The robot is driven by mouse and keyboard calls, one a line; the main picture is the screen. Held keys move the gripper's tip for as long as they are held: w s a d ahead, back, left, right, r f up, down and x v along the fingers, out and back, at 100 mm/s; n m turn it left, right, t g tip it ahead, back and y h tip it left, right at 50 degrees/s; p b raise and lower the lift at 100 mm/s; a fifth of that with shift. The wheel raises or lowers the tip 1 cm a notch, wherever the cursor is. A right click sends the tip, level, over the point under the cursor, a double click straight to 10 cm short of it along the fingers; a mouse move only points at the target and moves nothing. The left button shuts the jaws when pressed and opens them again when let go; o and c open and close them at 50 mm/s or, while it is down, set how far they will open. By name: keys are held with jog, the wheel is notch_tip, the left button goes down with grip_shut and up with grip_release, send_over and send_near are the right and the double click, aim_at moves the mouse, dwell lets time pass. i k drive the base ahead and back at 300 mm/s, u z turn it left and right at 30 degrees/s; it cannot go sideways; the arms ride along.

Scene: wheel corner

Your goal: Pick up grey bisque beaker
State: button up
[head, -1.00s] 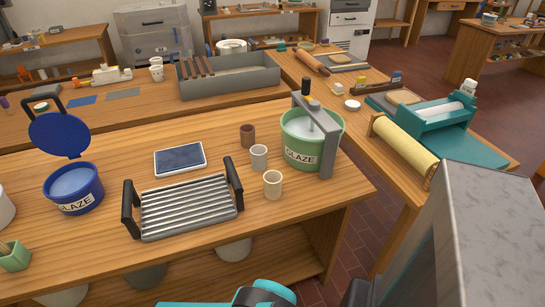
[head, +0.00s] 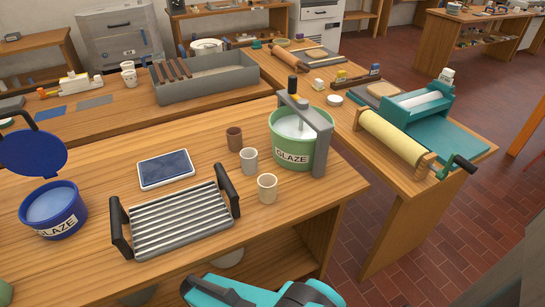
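The grey bisque beaker (head: 249,161) stands upright on the wooden table, in the middle of the head view. A brown beaker (head: 234,139) stands just behind it and to its left. A cream beaker (head: 267,188) stands in front of it and to its right. The green glaze bucket (head: 285,150) is close on its right. Part of my teal and dark arm shows at the bottom edge, well short of the beakers. My gripper's fingers are not in view.
A ridged metal rack (head: 180,225) with black handles lies in front and to the left of the beakers. A blue-topped tray (head: 166,169) lies behind it. A blue glaze bucket (head: 53,212) with its lid raised stands at the left. The table's right end (head: 345,185) is bare.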

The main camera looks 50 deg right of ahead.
aim_at(249, 156)
jog(key=u, duration=1.15)
jog(key=k, duration=0.1)
jog(key=z, duration=2.5)
jog(key=k, duration=0.95)
jog(key=u, duration=0.15)
jog(key=i, duration=0.7)
